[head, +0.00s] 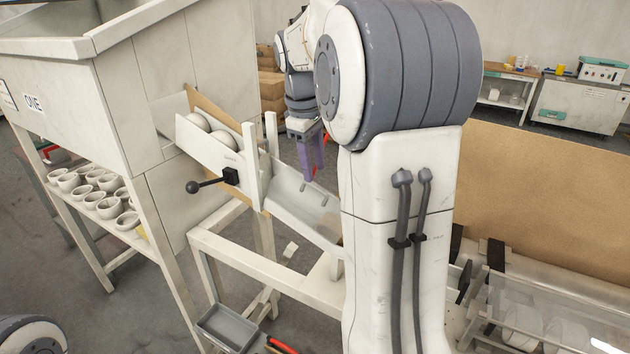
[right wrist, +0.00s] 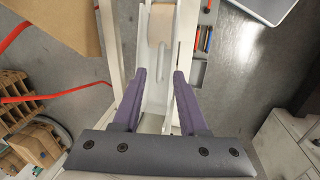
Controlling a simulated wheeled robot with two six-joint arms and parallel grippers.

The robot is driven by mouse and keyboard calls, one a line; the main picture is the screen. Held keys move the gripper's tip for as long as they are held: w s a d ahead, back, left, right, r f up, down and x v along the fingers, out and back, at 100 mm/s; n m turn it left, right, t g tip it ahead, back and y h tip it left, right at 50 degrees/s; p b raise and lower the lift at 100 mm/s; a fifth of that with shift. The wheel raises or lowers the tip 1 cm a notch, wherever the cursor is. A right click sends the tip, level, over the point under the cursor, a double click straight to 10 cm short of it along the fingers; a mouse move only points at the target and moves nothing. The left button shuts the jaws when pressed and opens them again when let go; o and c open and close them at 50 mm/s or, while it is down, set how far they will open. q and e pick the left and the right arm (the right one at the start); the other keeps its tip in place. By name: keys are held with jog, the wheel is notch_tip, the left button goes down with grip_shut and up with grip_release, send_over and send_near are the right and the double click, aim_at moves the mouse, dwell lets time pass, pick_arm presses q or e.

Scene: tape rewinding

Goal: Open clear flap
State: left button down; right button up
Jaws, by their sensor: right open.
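A clear flap (head: 575,300) shows at the lower right of the head view, lying over a pale tray with white rounded shapes under it. My right gripper (head: 312,168) has purple fingers and hangs over the sloping white chute, far to the left of the flap. In the right wrist view the gripper (right wrist: 160,78) is open and empty, its fingers on either side of the chute. My left gripper is out of view.
A white chute (right wrist: 153,75) with a tan roll (right wrist: 161,22) lies below my right gripper. A feeder holds white rolls (head: 198,120) beside a black-knobbed lever (head: 193,187). A grey tray (head: 226,326) sits low in front. A brown panel (head: 545,200) stands behind the flap.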

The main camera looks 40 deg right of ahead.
aim_at(316, 187)
jog(key=f, duration=0.3)
jog(key=d+f, duration=0.1)
jog(key=shift+w+f, duration=0.15)
jog(key=shift+f, duration=0.25)
jog(key=shift+a, duration=0.1)
grip_shut()
dwell(1.0)
